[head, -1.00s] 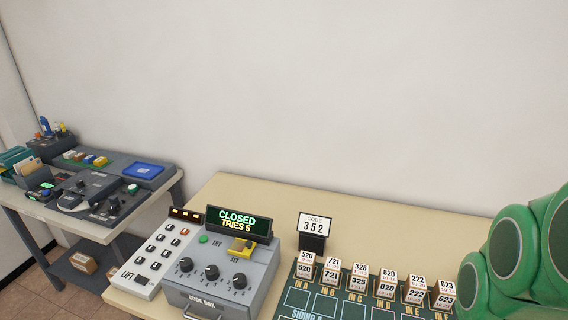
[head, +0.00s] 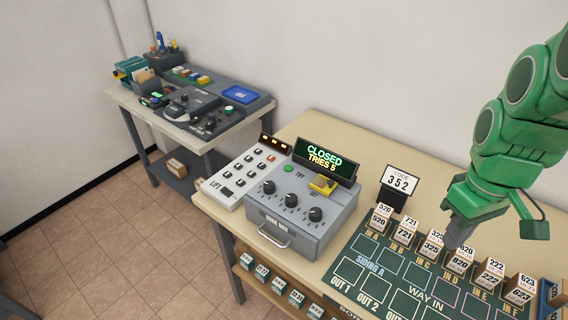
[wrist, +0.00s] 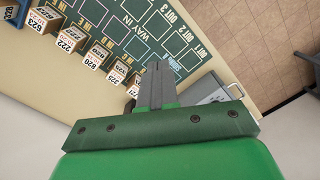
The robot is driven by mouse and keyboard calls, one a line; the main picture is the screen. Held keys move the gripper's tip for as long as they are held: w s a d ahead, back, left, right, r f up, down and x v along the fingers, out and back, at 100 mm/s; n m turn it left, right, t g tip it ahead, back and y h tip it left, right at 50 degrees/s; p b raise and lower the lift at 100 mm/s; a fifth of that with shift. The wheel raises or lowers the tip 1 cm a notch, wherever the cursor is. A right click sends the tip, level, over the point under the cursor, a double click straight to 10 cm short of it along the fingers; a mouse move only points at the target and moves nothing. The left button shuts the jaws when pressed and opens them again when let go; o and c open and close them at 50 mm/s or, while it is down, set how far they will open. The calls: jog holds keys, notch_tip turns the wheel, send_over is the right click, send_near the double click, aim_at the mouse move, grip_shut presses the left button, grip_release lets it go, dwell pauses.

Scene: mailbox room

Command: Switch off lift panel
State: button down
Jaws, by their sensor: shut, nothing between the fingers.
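The lift panel (head: 241,176) is a white sloped box marked LIFT, on the near table left of the code box. It has several dark switches, one orange-red button and a dark strip with orange lights at its top. Whether each switch is on or off is too small to tell. My gripper (head: 455,243) is shut and empty, above the numbered blocks at the right of the table, well away from the panel. In the wrist view my shut gripper (wrist: 157,68) points over the green board, and the lift panel does not show there.
The grey code box (head: 300,208) reads CLOSED, TRIES 5. Numbered blocks (head: 432,245) stand along the green siding board (head: 405,290). Another table (head: 130,98) with devices stands at the back left. The tiled floor (head: 110,240) at left is clear.

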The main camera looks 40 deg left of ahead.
jog(key=w+a+n, duration=0.3)
jog(key=a+n, duration=0.1)
jog(key=a, duration=0.3)
jog(key=w+a+n, duration=0.3)
jog(key=w+a, duration=0.1)
jog(key=a, duration=0.3)
jog(key=n+y, duration=0.2)
jog(key=n, duration=1.6)
send_over(224, 189)
jog(key=d, duration=0.2)
notch_tip(224, 189, down, 8)
jog(key=shift+d+t, duration=0.1)
jog(key=shift+t, duration=0.3)
jog(key=f, duration=0.4)
jog(key=a+f, duration=0.1)
jog(key=f, duration=0.8)
jog(key=shift+s+a, duration=0.1)
jog(key=shift+a, duration=0.2)
jog(key=shift+f, duration=0.45)
